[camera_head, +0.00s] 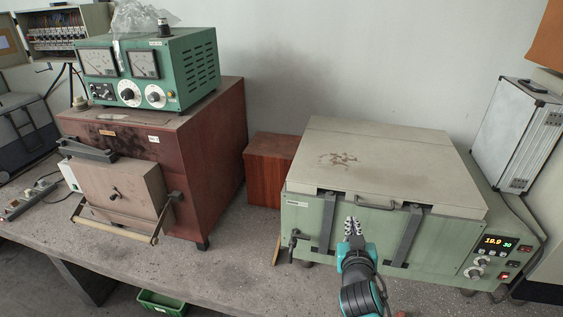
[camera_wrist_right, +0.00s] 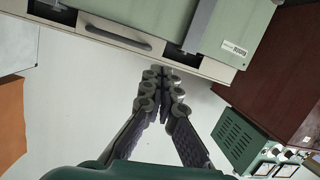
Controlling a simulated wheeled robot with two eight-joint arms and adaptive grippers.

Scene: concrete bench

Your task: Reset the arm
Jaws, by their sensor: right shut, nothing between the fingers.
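My right gripper (camera_head: 351,226) is in front of the pale green box furnace (camera_head: 440,238) on the bench, with its fingers pointing up toward the lid's front. In the right wrist view the fingers of my right gripper (camera_wrist_right: 163,75) meet at their tips, shut and empty. The furnace's beige lid (camera_head: 400,150) is down, and its front handle (camera_head: 375,206) is close to the gripper in the head view. I cannot tell whether they touch. My left gripper is not in view.
A brown furnace (camera_head: 215,140) with a green meter unit (camera_head: 195,65) on top stands at the left of the concrete bench (camera_head: 205,272). A reddish wooden box (camera_head: 270,165) sits between the furnaces. A silver case (camera_head: 515,135) stands at the right. A green bin (camera_head: 160,303) is below.

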